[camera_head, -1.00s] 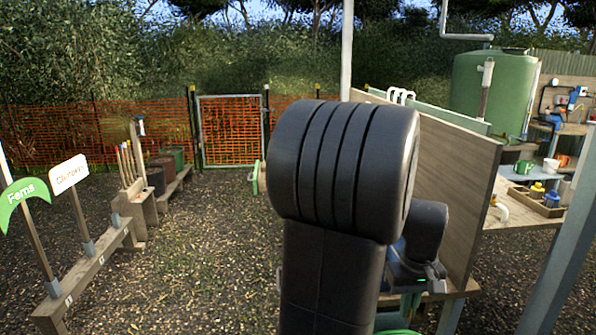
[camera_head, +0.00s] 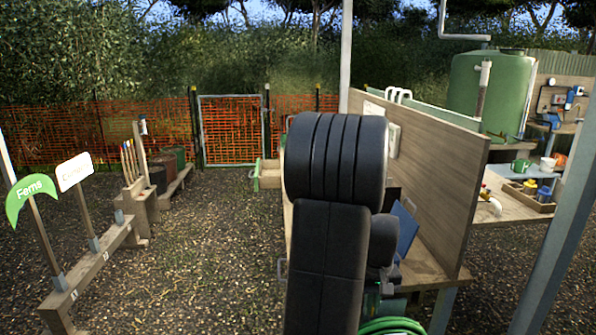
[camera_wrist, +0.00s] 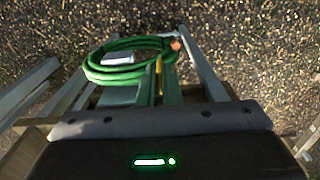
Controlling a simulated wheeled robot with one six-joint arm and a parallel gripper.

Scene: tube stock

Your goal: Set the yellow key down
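A narrow yellow strip, which I take for the yellow key (camera_wrist: 158,80), shows between the two fingers of my gripper (camera_wrist: 157,92) in the wrist view. The fingers look closed against it on both sides. Most of the key is hidden between the fingers, and its far end is hard to make out. Below and beyond the fingertips lies a coiled green hose (camera_wrist: 104,72). In the head view my arm hides the gripper and the key.
A wooden bench with an upright board (camera_head: 428,170) stands right of my arm, with a blue panel (camera_head: 406,228) on it. The green hose (camera_head: 392,325) lies low below. A sign rail (camera_head: 95,262) stands left. Open gravel (camera_head: 205,250) lies between. A metal post (camera_head: 560,220) rises at right.

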